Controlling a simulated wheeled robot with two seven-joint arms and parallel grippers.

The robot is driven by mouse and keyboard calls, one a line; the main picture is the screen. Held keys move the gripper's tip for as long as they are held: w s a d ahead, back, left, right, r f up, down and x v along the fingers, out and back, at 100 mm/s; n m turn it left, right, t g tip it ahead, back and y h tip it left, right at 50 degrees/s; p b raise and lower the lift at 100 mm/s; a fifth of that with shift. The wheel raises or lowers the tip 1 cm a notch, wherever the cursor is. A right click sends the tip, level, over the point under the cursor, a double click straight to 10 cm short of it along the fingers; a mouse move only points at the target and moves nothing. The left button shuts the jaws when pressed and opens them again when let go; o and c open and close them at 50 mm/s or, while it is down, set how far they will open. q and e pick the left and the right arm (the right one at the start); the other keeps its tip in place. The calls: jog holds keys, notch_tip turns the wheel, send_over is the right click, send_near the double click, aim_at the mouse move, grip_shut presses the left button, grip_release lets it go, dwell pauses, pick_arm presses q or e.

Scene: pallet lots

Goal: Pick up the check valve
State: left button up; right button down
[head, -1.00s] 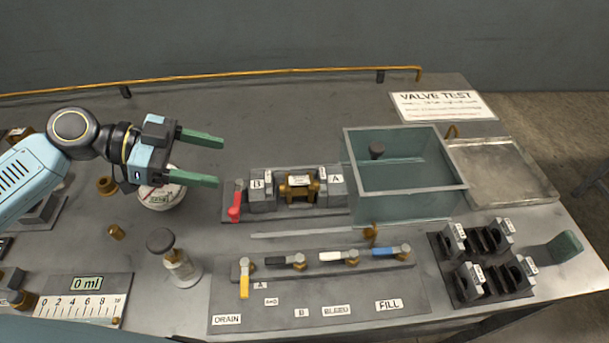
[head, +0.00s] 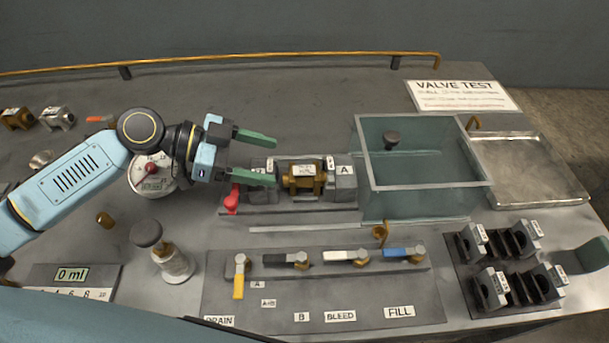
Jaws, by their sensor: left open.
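A brass valve body with a white label (head: 303,181), which looks like the check valve, sits between the grey blocks of the test fixture (head: 345,183) marked A and B. My left gripper (head: 272,160) is open, with its two green fingers pointing right. In the picture its fingertips lie just left of the brass valve, over the B block, which they partly hide. Nothing is between the fingers. I cannot tell their height above the fixture. A brass valve (head: 18,118) and a silver one (head: 57,118) stand at the back left.
A red lever (head: 232,200) is at the fixture's left end, just below the gripper. A clear tank (head: 425,190) stands close to its right, with a metal tray (head: 530,165) beyond. A lever panel (head: 320,290) lies in front. The table behind the fixture is clear.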

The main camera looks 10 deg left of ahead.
aim_at(297, 170)
pick_arm(q)
jog(key=x, duration=0.5)
jog(key=shift+s+d+f, duration=0.2)
jog(key=shift+s+d, duration=0.1)
jog(key=shift+d, duration=0.1)
jog(key=shift+c, duration=0.3)
jog(key=shift+r, duration=0.1)
jog(key=c, duration=1.3)
